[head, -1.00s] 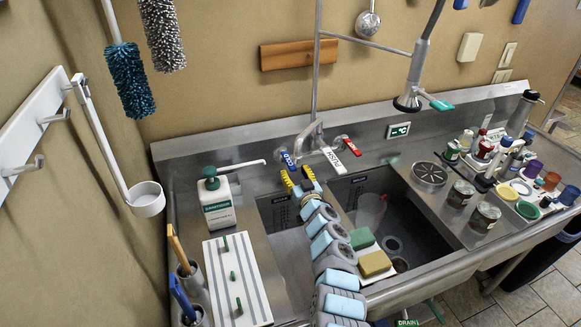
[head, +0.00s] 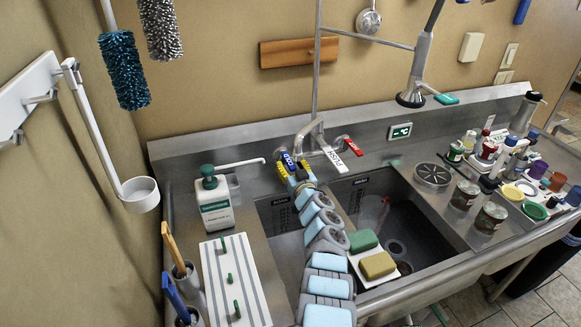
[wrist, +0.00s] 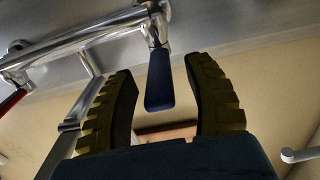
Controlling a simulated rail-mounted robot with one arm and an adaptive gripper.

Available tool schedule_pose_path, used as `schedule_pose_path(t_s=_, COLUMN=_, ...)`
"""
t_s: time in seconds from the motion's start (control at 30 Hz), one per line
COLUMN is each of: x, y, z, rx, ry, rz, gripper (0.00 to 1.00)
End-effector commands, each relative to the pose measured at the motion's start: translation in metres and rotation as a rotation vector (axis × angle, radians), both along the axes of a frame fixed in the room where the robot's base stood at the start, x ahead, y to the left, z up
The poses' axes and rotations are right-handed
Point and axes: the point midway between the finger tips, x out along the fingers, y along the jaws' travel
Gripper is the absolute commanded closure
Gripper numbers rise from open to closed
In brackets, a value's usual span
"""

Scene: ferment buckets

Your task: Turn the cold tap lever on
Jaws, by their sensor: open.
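The cold tap lever is blue with COLD lettering (head: 285,157), at the left end of the wall faucet (head: 311,134). In the wrist view the blue lever (wrist: 160,82) hangs between the two dark ridged fingers, with a visible gap on each side. My gripper (head: 291,168) is open around the lever and does not appear to touch it. In the head view its yellow fingers partly cover the lever. The red lever (head: 354,147) is at the right end, with a white PUSH lever (head: 333,157) between them.
A soap pump bottle (head: 214,203) stands left of the tap, its long spout reaching toward my gripper. The sink basin (head: 400,225) lies below right, with green and yellow sponges on a white tray. Jars and bottles crowd the right counter.

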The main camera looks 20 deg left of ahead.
Motion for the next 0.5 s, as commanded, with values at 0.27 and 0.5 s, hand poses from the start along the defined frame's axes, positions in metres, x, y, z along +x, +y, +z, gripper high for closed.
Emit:
schedule_pose_path(t_s=0.27, x=0.0008, y=0.0000, z=0.0011, rx=0.001, ry=-0.001, rz=-0.001, gripper=0.48)
schedule_pose_path(t_s=0.5, x=0.0007, y=0.0001, z=0.0012, rx=0.000, ry=-0.001, rz=0.000, gripper=0.99)
